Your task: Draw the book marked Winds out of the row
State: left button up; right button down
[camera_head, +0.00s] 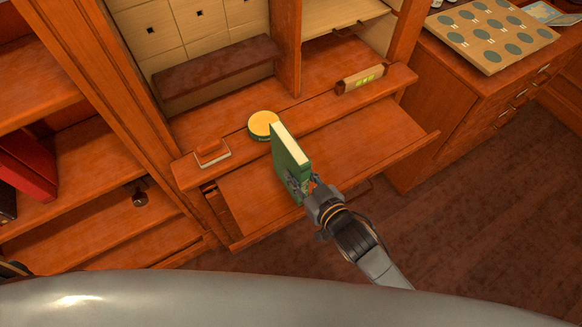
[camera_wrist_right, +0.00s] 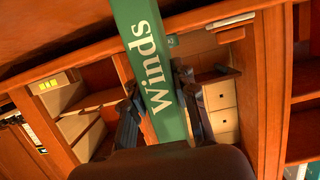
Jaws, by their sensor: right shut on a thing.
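The green book marked Winds (camera_head: 291,150) is in my right gripper (camera_head: 299,186), in front of the wooden cabinet and over its pull-out board. It stands roughly upright, with its pale page edge at the top. In the right wrist view, the white word Winds reads along the green spine (camera_wrist_right: 142,45), and the dark fingers of the gripper (camera_wrist_right: 160,105) are on both sides of it. The book hides part of the board behind it. No row of books shows around the held book.
The pull-out board (camera_head: 365,145) is mostly bare. On the ledge behind are a round yellow-topped tin (camera_head: 263,124), a small reddish block on a pale base (camera_head: 212,152) and a wooden bar (camera_head: 360,79). Red books (camera_head: 28,160) stand on the left shelf. A disc tray (camera_head: 490,32) lies at the right.

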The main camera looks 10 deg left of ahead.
jog(key=shift+r+p, duration=0.45)
jog(key=shift+p, duration=0.1)
jog(key=shift+s+d+p, duration=0.45)
jog(key=shift+s+d, duration=0.1)
jog(key=shift+s, duration=0.25)
jog(key=s+d+p, duration=0.4)
jog(key=s+d, duration=0.6)
jog(key=s, duration=0.3)
jog(key=shift+s+p, duration=0.3)
jog(key=shift+s, duration=0.05)
